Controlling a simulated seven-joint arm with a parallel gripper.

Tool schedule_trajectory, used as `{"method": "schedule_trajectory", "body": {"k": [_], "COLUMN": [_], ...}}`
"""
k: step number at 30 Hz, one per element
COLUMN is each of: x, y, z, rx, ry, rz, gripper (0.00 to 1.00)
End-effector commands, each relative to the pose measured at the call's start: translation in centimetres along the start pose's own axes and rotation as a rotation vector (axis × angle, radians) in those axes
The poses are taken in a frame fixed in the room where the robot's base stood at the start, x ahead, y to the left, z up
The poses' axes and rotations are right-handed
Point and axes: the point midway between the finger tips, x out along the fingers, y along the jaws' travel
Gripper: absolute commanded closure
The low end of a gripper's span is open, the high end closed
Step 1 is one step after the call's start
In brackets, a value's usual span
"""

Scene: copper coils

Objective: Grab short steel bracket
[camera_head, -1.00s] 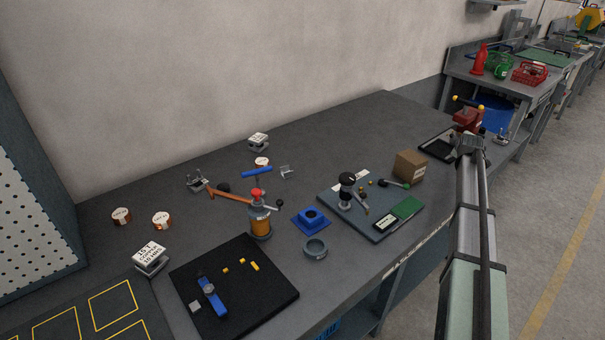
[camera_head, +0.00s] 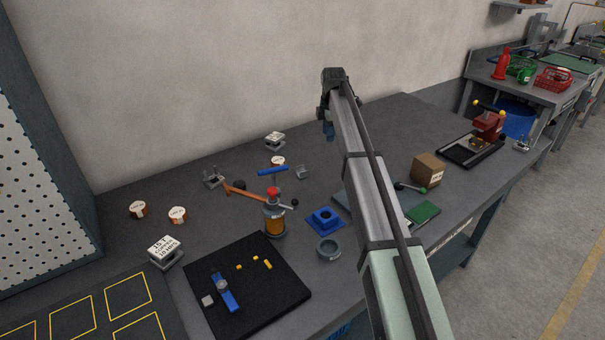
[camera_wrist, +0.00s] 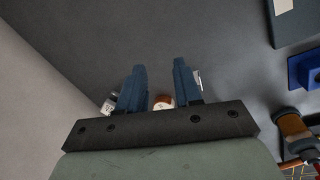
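A small steel bracket (camera_head: 303,172) lies on the grey bench, right of a blue bar. Another, larger-looking steel bracket (camera_head: 213,177) with upright ends stands farther left. In the wrist view a pale metal piece (camera_wrist: 198,80), likely the small bracket, is mostly hidden behind the right finger. My gripper (camera_head: 330,133) is above the back of the bench, to the right of and above the small bracket in the picture. The wrist view shows its two blue fingers (camera_wrist: 158,78) apart, with nothing held between them.
Copper coils (camera_head: 177,215) and labelled weight blocks (camera_head: 274,141) stand around. The blue bar (camera_head: 272,170), orange-handled tool (camera_head: 245,193) and torch-like canister (camera_head: 274,222) crowd the middle. A blue square fixture (camera_head: 325,220) and cardboard box (camera_head: 428,170) lie right.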

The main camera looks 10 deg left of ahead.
Motion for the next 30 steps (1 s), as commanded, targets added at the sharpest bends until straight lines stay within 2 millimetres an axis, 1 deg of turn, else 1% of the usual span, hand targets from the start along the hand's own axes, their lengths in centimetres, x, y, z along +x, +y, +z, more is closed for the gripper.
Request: {"method": "schedule_trajectory", "body": {"k": [1,3,6,9,13,17,27,30], "x": [-0.8,-1.6,-2.5,-3.0,-2.8,-1.7,3.8,4.9], "y": [0.3,0.1,-0.3,-0.6,-0.8,-1.1,-2.0,-2.1], "z": [-2.6,-5.2,-7.8,-9.3,-9.9,-9.9,-10.0,-10.1], "rx": [-0.046,-0.097,-0.15,-0.18,-0.192,-0.192,-0.19,-0.19], "ry": [0.01,0.021,0.032,0.039,0.042,0.042,0.042,0.042], "rz": [-0.034,-0.077,-0.123,-0.15,-0.162,-0.162,-0.162,-0.16], "gripper": [0.66,0.66,0.66,0.66,0.66,0.66,0.66,0.66]}}
